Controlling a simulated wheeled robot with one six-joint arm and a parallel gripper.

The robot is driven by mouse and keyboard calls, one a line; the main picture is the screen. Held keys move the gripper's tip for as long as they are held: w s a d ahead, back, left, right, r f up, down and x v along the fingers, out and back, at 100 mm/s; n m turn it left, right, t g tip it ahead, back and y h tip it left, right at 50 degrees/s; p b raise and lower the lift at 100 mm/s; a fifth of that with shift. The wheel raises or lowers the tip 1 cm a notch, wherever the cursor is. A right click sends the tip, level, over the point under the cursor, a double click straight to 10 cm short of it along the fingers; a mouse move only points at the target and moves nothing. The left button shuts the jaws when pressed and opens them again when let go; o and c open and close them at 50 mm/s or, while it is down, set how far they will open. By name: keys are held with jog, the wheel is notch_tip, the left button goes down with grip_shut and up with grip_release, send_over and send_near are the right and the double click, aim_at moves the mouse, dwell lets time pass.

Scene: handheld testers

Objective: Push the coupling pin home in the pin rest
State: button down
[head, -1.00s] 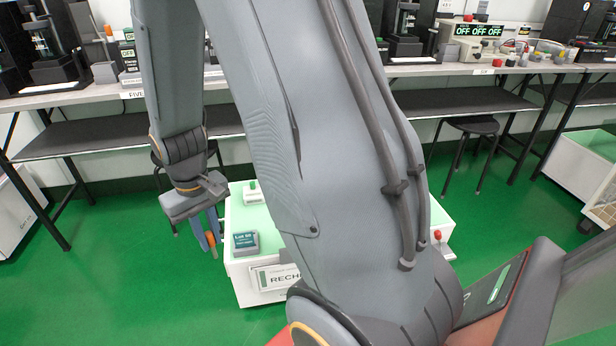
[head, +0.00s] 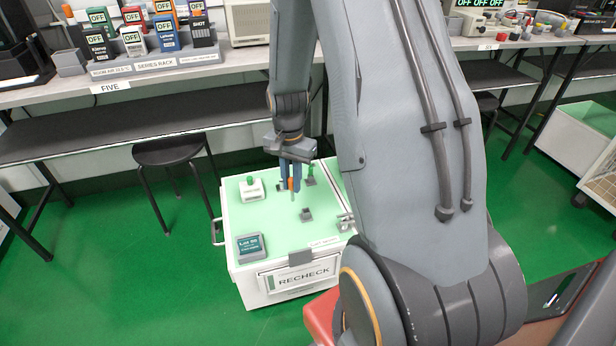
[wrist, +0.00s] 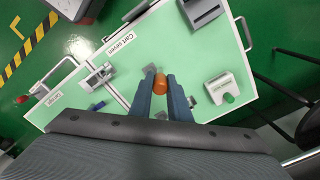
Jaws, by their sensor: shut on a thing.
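My gripper (head: 291,184) is shut on the coupling pin (head: 291,185), which has an orange top and a thin grey lower end pointing down. In the wrist view the orange top (wrist: 160,83) shows between the two fingers (wrist: 161,92). The pin is held over the pale green top of the white cart (head: 275,235). A small dark grey block (head: 306,214), which looks like the pin rest, stands on that top, a little in front and to the right of the pin in the head view. The pin appears apart from it; its tip is hidden in the wrist view.
A white box with a green knob (head: 252,190) and a grey display unit (head: 250,246) stand on the cart's left side. A metal lever bracket (head: 345,221) is at its right. A black stool (head: 172,150) and a workbench (head: 120,100) stand behind.

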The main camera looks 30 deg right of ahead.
jog(key=d+m, duration=0.1)
jog(key=d+f+m, duration=0.1)
jog(key=d, duration=0.1)
jog(key=d+f+m, duration=0.1)
jog(key=d+m, duration=0.1)
jog(key=shift+w+f, duration=0.1)
jog(key=shift+w, duration=0.3)
jog(key=shift+p, duration=0.5)
notch_tip(320, 180, down, 5)
jog(key=shift+r+b, duration=0.2)
jog(key=shift+b, duration=0.65)
jog(key=shift+p, duration=0.6)
jog(key=b, duration=0.2)
send_over(306, 214)
jog(key=w, duration=0.1)
jog(key=shift+d+f, duration=0.2)
jog(key=shift+f, duration=0.9)
jog(key=shift+d+f, duration=0.15)
jog(key=shift+f, duration=0.95)
jog(key=c, duration=1.6)
grip_release()
